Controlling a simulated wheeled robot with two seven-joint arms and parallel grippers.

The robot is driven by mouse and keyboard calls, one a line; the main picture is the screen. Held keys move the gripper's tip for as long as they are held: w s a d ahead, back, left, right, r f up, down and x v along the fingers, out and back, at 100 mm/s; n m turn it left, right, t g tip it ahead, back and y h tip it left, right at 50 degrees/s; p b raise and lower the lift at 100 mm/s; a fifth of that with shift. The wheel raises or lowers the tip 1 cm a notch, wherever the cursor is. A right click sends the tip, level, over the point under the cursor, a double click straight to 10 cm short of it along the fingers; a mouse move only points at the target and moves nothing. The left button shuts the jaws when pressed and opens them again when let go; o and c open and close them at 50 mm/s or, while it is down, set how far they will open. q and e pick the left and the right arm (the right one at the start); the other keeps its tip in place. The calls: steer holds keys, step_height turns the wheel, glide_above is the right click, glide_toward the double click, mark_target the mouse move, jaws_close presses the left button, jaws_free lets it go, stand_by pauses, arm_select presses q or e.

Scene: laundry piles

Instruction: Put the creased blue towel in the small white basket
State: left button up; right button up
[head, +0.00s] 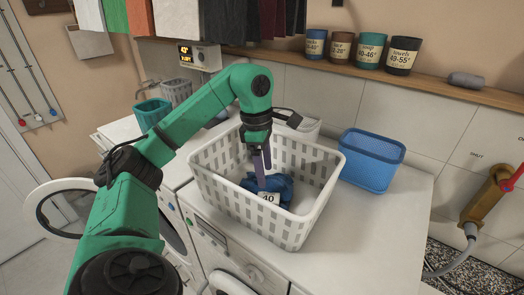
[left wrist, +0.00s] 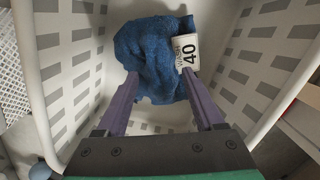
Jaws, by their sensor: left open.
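The creased blue towel (head: 268,188) lies crumpled on the floor of a large white slatted basket (head: 318,222) on the white worktop. A white tag marked 40 shows on it, also in the left wrist view (left wrist: 189,54). My left gripper (head: 264,178) reaches down into this basket, pointing at the towel. In the left wrist view its two purple fingers (left wrist: 160,76) are apart, with the tips at the near part of the towel (left wrist: 150,50). I cannot tell whether they touch it. A smaller white container (head: 304,127) stands behind the large basket, partly hidden. My right gripper is not in view.
A blue basket (head: 372,160) stands right of the large one. A teal basket (head: 152,113) and a grey basket (head: 177,92) stand at the back left. A shelf (head: 440,88) with labelled cups runs along the wall. The worktop's front right is clear.

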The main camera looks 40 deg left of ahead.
arm_select(q)
step_height(320, 180, up, 10)
steer(key=a, duration=0.1)
steer(key=shift+s+r, duration=0.2)
steer(key=shift+s, duration=0.1)
stand_by(0.3)
stand_by(0.6)
